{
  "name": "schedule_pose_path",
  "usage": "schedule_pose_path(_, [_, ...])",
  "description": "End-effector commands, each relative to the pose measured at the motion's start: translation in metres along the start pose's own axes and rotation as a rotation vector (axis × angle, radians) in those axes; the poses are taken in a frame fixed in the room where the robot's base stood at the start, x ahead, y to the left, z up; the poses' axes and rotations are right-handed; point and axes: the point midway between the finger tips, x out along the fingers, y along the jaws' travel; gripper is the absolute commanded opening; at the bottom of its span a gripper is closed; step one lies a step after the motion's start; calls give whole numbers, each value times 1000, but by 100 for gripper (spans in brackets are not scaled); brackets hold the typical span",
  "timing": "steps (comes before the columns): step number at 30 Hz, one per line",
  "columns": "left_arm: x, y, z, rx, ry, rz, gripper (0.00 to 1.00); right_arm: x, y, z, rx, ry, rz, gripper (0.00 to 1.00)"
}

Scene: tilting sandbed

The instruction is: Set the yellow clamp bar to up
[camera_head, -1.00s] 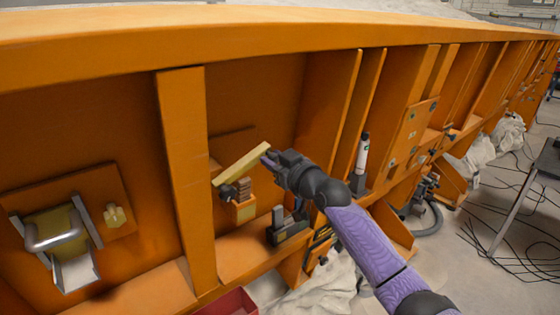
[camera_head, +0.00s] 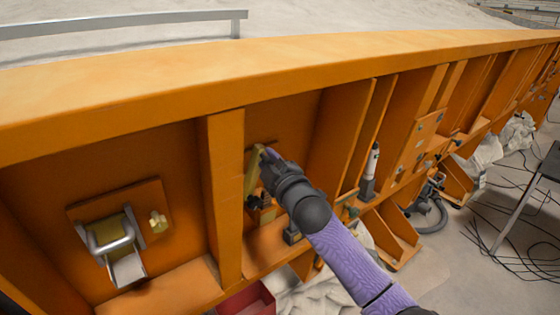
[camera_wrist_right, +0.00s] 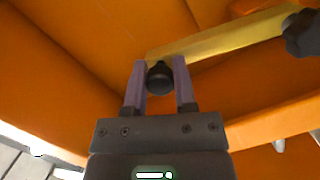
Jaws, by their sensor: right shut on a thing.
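The yellow clamp bar (camera_head: 251,176) stands nearly upright in a bay of the orange frame, its lower end near a dark pivot (camera_head: 252,201). In the right wrist view the bar (camera_wrist_right: 225,38) runs from a dark pivot knob (camera_wrist_right: 302,34) to the fingers. My right gripper (camera_head: 267,154) is at the bar's upper end. The wrist view shows its purple fingers (camera_wrist_right: 160,70) shut around a round black knob (camera_wrist_right: 160,80) at that end. The gripper hides part of the bar and its mount in the head view. My left gripper is not in view.
An upright post (camera_head: 226,200) stands left of the bar. Further left is a silver latch (camera_head: 112,245) with a yellow knob (camera_head: 158,222). A white-and-black device (camera_head: 371,162) stands to the right. A red bin (camera_head: 250,301) sits below.

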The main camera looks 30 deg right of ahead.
Motion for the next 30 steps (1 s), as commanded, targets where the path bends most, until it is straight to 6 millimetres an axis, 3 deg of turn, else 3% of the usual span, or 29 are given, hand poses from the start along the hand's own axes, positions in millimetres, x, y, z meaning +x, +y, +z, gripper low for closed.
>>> schedule_pose_path(13, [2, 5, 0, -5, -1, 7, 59, -2, -11, -25, -234, 8, 39, 0])
schedule_pose_path(30, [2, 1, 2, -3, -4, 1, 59, -3, -14, -30, -281, 8, 47, 0])
